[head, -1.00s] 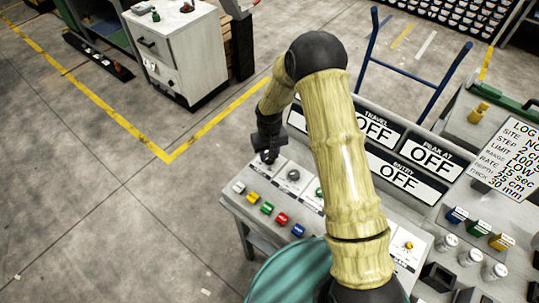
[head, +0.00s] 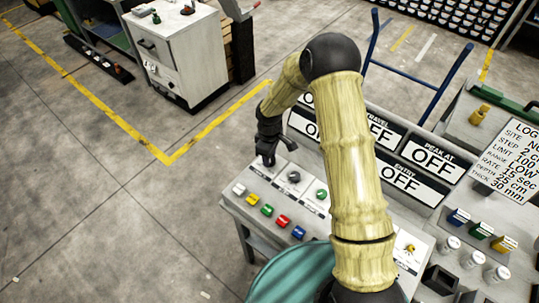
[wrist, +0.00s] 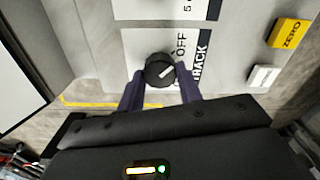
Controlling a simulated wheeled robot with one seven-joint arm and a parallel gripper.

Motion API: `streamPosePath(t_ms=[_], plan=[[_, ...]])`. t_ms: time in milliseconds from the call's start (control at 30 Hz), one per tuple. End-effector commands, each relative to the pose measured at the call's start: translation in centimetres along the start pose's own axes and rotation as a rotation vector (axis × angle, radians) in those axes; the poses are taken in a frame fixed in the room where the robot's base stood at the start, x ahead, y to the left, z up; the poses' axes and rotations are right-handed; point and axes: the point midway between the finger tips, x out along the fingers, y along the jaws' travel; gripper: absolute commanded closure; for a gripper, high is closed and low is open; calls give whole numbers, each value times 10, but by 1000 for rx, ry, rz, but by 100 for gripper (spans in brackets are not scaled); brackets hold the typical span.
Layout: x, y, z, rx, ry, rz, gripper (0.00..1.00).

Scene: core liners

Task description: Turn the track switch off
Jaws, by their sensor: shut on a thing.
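The track switch (wrist: 160,70) is a round black knob with a white pointer line, on a white plate of the console marked TRACK and OFF. In the wrist view its pointer slants up to the right, toward the lettering side. My gripper (wrist: 160,84) has its two dark fingers on either side of the knob and is shut on it. In the head view my gripper (head: 268,161) reaches down to the console's far left corner and hides most of the knob.
A grey knob (head: 293,177) and a green one (head: 321,194) sit to the right. Several coloured buttons (head: 267,210) line the front. Display signs (head: 398,181) reading OFF stand behind; my arm partly covers the left ones. Open floor lies left.

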Motion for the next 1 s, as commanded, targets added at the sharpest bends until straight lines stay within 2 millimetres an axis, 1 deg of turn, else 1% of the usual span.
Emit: streamPosePath(t_ms=[200, 567, 600, 667, 700, 1000], plan=[[-1, 2, -1, -41, 3, 3, 88], [-1, 2, -1, -45, 3, 4, 88], [-1, 2, -1, -45, 3, 4, 59], [-1, 1, -1, -45, 2, 4, 47], [-1, 1, 0, -45, 2, 3, 43], [-1, 1, 0, -43, 1, 2, 43]])
